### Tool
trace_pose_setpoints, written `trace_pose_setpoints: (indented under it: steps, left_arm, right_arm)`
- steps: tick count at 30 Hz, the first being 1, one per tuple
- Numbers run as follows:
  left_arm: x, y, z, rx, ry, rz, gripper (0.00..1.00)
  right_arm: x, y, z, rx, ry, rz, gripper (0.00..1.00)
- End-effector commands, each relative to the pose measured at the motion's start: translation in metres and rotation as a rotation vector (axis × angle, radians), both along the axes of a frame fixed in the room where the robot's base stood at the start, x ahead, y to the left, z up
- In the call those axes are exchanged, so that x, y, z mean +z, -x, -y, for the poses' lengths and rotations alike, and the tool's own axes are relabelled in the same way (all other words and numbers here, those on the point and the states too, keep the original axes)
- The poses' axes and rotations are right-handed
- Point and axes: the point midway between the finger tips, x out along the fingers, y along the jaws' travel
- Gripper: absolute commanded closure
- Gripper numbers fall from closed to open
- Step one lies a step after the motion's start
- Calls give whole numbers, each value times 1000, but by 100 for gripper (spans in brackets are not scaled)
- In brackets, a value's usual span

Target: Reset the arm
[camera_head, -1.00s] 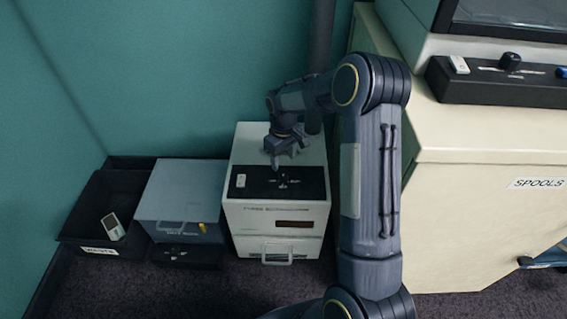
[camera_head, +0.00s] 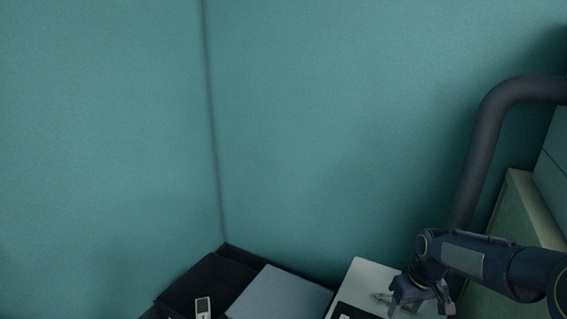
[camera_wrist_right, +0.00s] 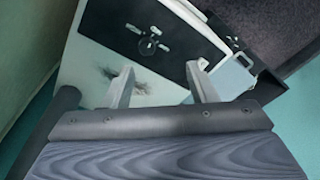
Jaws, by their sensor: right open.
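My right arm comes in from the right in the head view, and its gripper (camera_head: 418,300) is at the bottom, over the white box. In the right wrist view the two fingers of the right gripper (camera_wrist_right: 163,90) are apart with nothing between them. Beyond them is the white box (camera_wrist_right: 90,75) with a black panel (camera_wrist_right: 160,45) that carries a dark round knob. The gripper looks to be above the box top; I cannot tell the exact gap. My left gripper is not in view.
A grey box (camera_head: 282,293) stands left of the white box (camera_head: 366,272). Further left is a black bin (camera_head: 190,284) with a small white device (camera_head: 203,307). Teal walls fill most of the head view. A thick dark pipe (camera_head: 480,150) rises on the right.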

Motion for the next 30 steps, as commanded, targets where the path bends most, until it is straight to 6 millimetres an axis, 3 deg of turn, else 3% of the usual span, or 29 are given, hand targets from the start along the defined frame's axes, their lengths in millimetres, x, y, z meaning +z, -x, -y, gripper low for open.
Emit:
trace_pose_setpoints:
  steps: [1, 6, 10, 15, 25, 27, 30]
  left_arm:
    - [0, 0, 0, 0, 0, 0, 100]
    - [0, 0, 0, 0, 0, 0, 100]
    - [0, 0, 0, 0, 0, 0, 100]
    - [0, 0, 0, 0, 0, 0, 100]
    - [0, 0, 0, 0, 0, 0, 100]
    - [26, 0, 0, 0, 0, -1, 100]
    - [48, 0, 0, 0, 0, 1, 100]
  right_arm:
    - [25, 21, -6, -29, -26, 39, 48]
    - [75, 91, -31, -115, -121, 140, 48]
    - [92, 143, -52, -171, -190, 208, 48]
    - [96, 191, -73, -219, -256, 267, 48]
    - [81, 249, -105, -282, -348, 347, 48]
    - [108, 247, -104, -281, -347, 341, 48]
    - [129, 247, -104, -281, -346, 340, 48]
